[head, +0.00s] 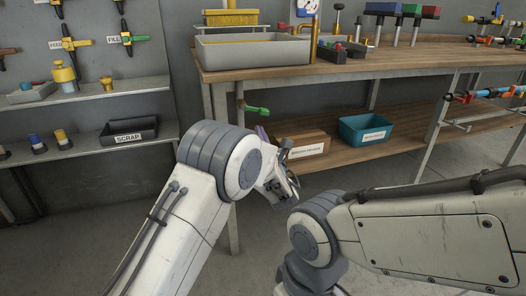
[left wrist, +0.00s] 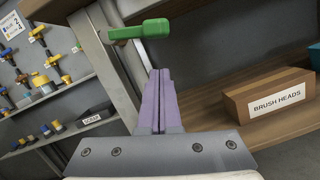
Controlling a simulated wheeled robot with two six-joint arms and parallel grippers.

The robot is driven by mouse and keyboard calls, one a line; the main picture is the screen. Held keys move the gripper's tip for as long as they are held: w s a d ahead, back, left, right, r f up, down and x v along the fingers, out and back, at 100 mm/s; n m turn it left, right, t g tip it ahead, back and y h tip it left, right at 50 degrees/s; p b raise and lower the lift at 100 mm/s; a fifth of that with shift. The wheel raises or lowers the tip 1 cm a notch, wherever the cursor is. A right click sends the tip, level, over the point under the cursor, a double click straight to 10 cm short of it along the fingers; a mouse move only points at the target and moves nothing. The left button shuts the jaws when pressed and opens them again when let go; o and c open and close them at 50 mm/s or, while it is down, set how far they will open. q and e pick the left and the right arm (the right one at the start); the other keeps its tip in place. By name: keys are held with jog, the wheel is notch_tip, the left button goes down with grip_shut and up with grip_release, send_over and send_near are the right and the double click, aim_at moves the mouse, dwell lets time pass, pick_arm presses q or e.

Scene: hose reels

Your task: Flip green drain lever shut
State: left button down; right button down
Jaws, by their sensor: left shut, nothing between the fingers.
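The green drain lever (head: 256,111) sticks out to the right from a thin grey pipe under the grey basin (head: 255,52) at the left end of the workbench. In the left wrist view the lever (left wrist: 140,31) lies roughly level, just beyond and above my fingertips. My left gripper (left wrist: 159,72) has its purple fingers pressed together with nothing between them. In the head view my left gripper (head: 262,132) is below the lever, largely hidden by its own wrist. The fingers look apart from the lever. My right arm shows in the head view, but its gripper is out of sight.
A cardboard box labelled brush heads (left wrist: 267,96) and a teal bin (head: 364,130) stand on the lower shelf (head: 400,143). A bench leg (left wrist: 105,65) stands left of my fingers. A scrap tray (head: 129,131) sits on the wall shelf at left.

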aim_at(255, 110)
pick_arm(q)
jog(key=shift+d+r, duration=0.25)
jog(key=shift+r, duration=0.5)
jog(key=shift+d+r, duration=0.25)
jog(key=shift+r, duration=0.45)
jog(key=shift+w+d+r+n+y+b, duration=0.1)
jog(key=shift+d+r+n+y+b, duration=0.2)
jog(key=shift+n, duration=0.5)
jog(key=shift+w+d+r+n+y+b, duration=0.15)
jog(key=shift+r+n+b, duration=0.2)
jog(key=shift+n, duration=0.45)
jog(key=shift+d+r+n+y+b, duration=0.1)
jog(key=shift+r+n+y+b, duration=0.2)
jog(key=shift+n, duration=0.5)
jog(key=shift+f, duration=0.15)
